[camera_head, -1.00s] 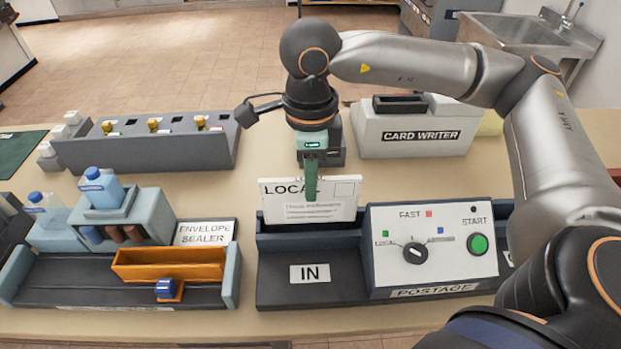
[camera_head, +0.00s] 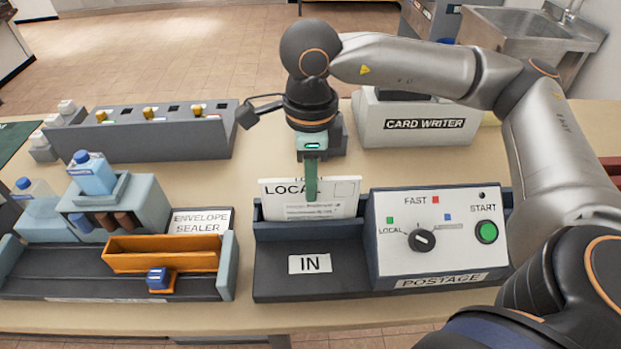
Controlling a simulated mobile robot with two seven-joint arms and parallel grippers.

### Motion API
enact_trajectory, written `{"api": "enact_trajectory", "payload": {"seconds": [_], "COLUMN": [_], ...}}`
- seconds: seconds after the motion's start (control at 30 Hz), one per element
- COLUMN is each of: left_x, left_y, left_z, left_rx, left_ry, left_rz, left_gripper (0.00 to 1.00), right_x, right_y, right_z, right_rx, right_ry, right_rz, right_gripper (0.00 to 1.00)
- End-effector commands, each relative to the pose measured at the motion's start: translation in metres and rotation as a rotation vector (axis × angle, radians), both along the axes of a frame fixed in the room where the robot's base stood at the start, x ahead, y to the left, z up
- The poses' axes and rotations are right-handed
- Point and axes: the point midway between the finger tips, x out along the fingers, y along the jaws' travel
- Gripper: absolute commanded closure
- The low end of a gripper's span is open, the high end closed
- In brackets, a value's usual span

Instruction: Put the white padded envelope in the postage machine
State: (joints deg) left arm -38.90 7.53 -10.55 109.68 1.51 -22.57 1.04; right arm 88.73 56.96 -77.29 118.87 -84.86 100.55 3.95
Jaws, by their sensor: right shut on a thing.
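A white envelope (camera_head: 335,199) marked "LOCAL" stands upright at the back of the postage machine (camera_head: 310,268), its lower edge hidden behind the machine's dark back wall. My right gripper (camera_head: 311,184) is shut on the envelope from above, one green finger showing on its front face. The machine's flat bay in front has an "IN" label (camera_head: 310,264) and is empty. Its control panel (camera_head: 437,238) has a dial and a green start button (camera_head: 486,232). My left gripper is not in view.
The envelope sealer (camera_head: 163,255) with an orange part stands at the left. The card writer (camera_head: 415,125) is behind the machine at the right. A grey rack (camera_head: 150,138) with several yellow knobs is at the back left.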

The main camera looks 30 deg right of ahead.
Motion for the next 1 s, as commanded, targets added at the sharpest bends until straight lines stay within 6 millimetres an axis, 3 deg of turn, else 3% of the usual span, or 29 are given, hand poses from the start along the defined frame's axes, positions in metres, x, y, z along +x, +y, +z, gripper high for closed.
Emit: {"api": "enact_trajectory", "payload": {"seconds": [0.13,0.4,0.43,0.73,1.0], "left_x": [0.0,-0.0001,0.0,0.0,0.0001], "left_y": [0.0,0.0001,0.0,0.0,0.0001], "left_z": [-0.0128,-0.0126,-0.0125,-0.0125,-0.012], "left_rx": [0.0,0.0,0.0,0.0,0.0], "left_ry": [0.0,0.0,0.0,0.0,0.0], "left_rz": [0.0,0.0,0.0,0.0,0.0], "left_gripper": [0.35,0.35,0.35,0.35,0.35], "right_x": [-0.0002,-0.0001,-0.0001,-0.0001,-0.0001], "right_y": [0.0001,0.0001,0.0001,0.0001,0.0001], "right_z": [-0.0133,-0.013,-0.013,-0.013,-0.0125], "right_rx": [0.0,0.0,0.0,0.0,0.0], "right_ry": [0.0,0.0,0.0,0.0,0.0], "right_rz": [0.001,0.001,0.001,0.0,0.0], "right_gripper": [1.0,1.0,0.85,0.51,0.51]}}
